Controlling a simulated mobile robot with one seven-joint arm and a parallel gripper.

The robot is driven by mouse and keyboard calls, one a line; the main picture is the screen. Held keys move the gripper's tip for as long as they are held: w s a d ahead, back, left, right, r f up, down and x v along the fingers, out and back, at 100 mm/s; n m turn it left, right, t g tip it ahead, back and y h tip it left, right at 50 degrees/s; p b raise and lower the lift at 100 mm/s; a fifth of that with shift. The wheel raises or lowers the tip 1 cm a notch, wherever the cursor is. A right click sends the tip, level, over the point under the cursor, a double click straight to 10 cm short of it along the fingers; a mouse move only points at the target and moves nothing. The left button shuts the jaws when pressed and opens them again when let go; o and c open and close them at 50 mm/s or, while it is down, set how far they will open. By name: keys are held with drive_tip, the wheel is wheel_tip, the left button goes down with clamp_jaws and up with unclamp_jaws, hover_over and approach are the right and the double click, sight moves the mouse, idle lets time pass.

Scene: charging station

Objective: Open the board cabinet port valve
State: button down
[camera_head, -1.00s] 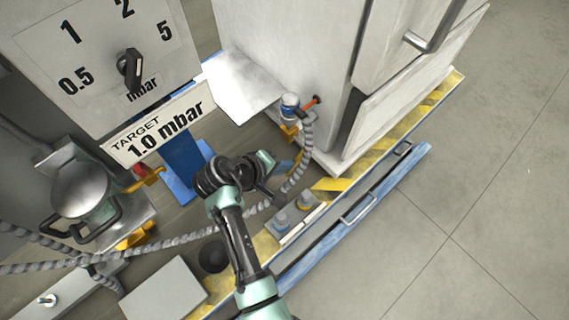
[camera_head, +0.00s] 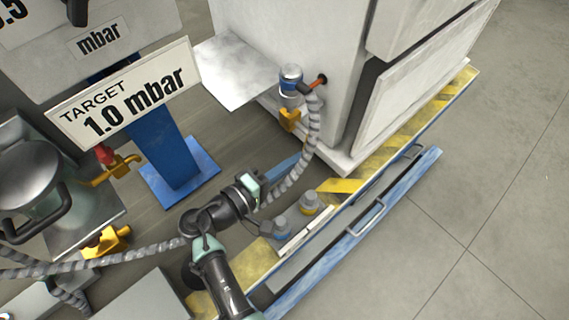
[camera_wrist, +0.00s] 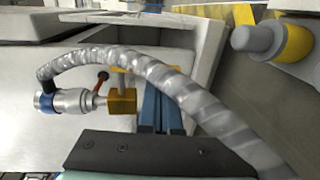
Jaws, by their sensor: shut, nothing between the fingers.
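The port valve on the white cabinet's side is a yellow block (camera_head: 290,118) under a silver and blue hose coupling (camera_head: 291,80), with an orange-red lever (camera_head: 315,82) beside it. In the wrist view the yellow block (camera_wrist: 122,101) sits left of my fingers, with the silver coupling (camera_wrist: 72,103) to its left and the dark-tipped red lever (camera_wrist: 102,79) above. My gripper (camera_head: 290,161) has blue fingers, shut and empty, below the valve beside the hose. In the wrist view my gripper (camera_wrist: 158,90) appears close to the block; I cannot tell whether they touch. The hose arches over my fingers.
A grey corrugated hose (camera_head: 312,130) hangs from the coupling close to my gripper. Open floor (camera_head: 480,190) lies right.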

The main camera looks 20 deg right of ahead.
drive_tip(key=shift+w+d+f+b, duration=0.1)
drive_tip(key=shift+d+f+b, duration=0.2)
drive_tip(key=shift+b, duration=0.15)
drive_tip(key=shift+d, duration=0.1)
idle(0.4)
